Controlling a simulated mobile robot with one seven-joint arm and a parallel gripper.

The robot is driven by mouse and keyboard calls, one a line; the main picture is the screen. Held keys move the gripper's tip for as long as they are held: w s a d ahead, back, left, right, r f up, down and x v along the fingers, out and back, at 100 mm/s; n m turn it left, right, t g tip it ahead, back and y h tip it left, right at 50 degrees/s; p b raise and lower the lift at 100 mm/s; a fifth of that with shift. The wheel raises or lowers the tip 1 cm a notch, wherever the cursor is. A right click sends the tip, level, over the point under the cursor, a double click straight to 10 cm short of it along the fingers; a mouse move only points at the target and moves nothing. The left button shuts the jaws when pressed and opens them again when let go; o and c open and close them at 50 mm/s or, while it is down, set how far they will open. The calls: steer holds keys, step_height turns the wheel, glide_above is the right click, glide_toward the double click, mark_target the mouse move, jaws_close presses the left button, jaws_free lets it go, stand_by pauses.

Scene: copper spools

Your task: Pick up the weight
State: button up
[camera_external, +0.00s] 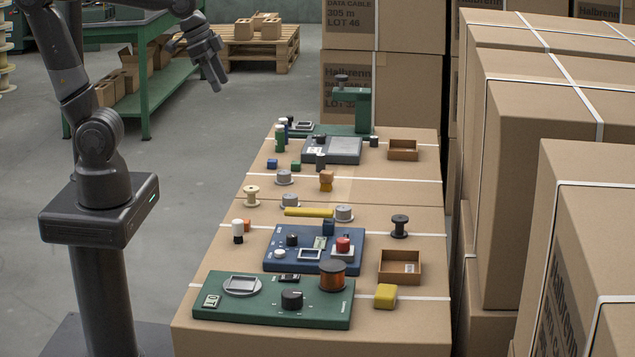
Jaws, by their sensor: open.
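My gripper (216,84) is open and empty. It hangs in the air at the upper left, pointing down, apart from the boxes and everything on them. Several short grey cylinders that look like weights stand on the cardboard surface (215,262). One grey cylinder (284,177) is near the middle, one (290,200) is a little nearer, and one (344,213) stands by a yellow bar (309,212). I cannot tell for sure which thing is the weight.
A green panel (225,311) with a copper spool (333,276), a blue panel (282,262) and a grey panel (345,157) lie on the boxes. Small trays (387,278) are at the right. Tall box stacks (500,258) line the right side. A green bench (140,80) is behind.

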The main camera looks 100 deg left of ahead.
steer(key=w+a+f+g, duration=0.1)
steer(key=w+a, duration=0.6)
steer(key=w, duration=0.2)
steer(key=m+g, duration=0.1)
steer(key=g, duration=0.3)
glide_toward(321, 155)
steer(key=shift+s+a+f, duration=0.1)
steer(key=shift+s+a, duration=0.15)
steer(key=shift+a, duration=0.25)
steer(key=shift+a+f, duration=0.2)
steer(key=shift+f, duration=0.1)
step_height(321, 155, down, 5)
steer(key=shift+f, duration=0.2)
steer(key=shift+d+f, duration=0.2)
steer(key=shift+f, duration=1.1)
steer(key=shift+d+f, duration=0.2)
steer(key=shift+f, duration=1.15)
steer(key=shift+c, duration=0.4)
